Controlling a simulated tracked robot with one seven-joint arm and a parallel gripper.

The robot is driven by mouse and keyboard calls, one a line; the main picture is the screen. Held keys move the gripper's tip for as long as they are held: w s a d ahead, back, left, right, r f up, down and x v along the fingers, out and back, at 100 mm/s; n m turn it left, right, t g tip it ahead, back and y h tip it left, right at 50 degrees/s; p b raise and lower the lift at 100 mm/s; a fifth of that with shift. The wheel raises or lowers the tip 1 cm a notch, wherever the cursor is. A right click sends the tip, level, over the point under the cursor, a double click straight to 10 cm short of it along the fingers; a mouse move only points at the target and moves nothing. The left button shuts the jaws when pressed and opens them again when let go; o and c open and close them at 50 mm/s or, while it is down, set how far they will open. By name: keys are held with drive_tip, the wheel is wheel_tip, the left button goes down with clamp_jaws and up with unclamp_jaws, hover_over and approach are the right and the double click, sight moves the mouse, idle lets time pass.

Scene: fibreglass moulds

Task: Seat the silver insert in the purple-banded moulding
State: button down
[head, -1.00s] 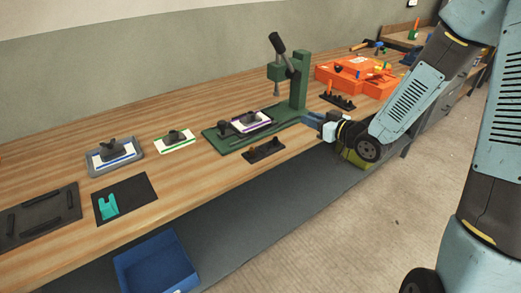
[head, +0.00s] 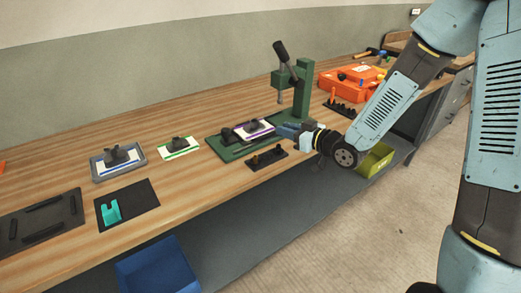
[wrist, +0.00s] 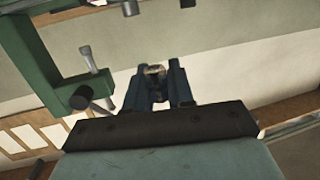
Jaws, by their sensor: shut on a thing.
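The purple-banded moulding (head: 268,131), a white plate with a dark raised part, lies on the green press base (head: 230,152) in the head view. My gripper (head: 285,130) is at the moulding's right end, above the bench's front side; whether it touches the moulding I cannot tell. In the wrist view my gripper (wrist: 155,82) has its blue fingers closed around a small pale, metallic-looking piece (wrist: 154,69), which I take for the silver insert. Only its end shows between the fingertips. The insert is too small to make out in the head view.
The green press column (head: 302,90) with its lever stands close behind my gripper. A black rack (head: 266,158) with small pegs sits in front of the base. A green-banded moulding (head: 178,152) and a blue-banded one (head: 118,165) lie to the left. An orange case (head: 350,88) is behind right.

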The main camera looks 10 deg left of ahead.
sight(263, 153)
drive_tip(key=a+f, duration=0.2)
drive_tip(key=w+a+f, duration=0.1)
drive_tip(key=a, duration=0.1)
drive_tip(key=a+f, duration=0.2)
drive_tip(key=shift+w+a+f, duration=0.3)
drive_tip(key=shift+w+a, duration=0.05)
drive_tip(key=shift+w+a+f, duration=0.15)
drive_tip(key=shift+a+f, duration=0.4)
drive_tip(key=shift+f, duration=0.15)
drive_tip(key=shift+w+a+f, duration=0.1)
drive_tip(key=shift+a+f, duration=0.1)
drive_tip(key=shift+f, duration=1.3)
drive_tip(key=shift+f, duration=0.25)
drive_tip(key=c, duration=1)
unclamp_jaws()
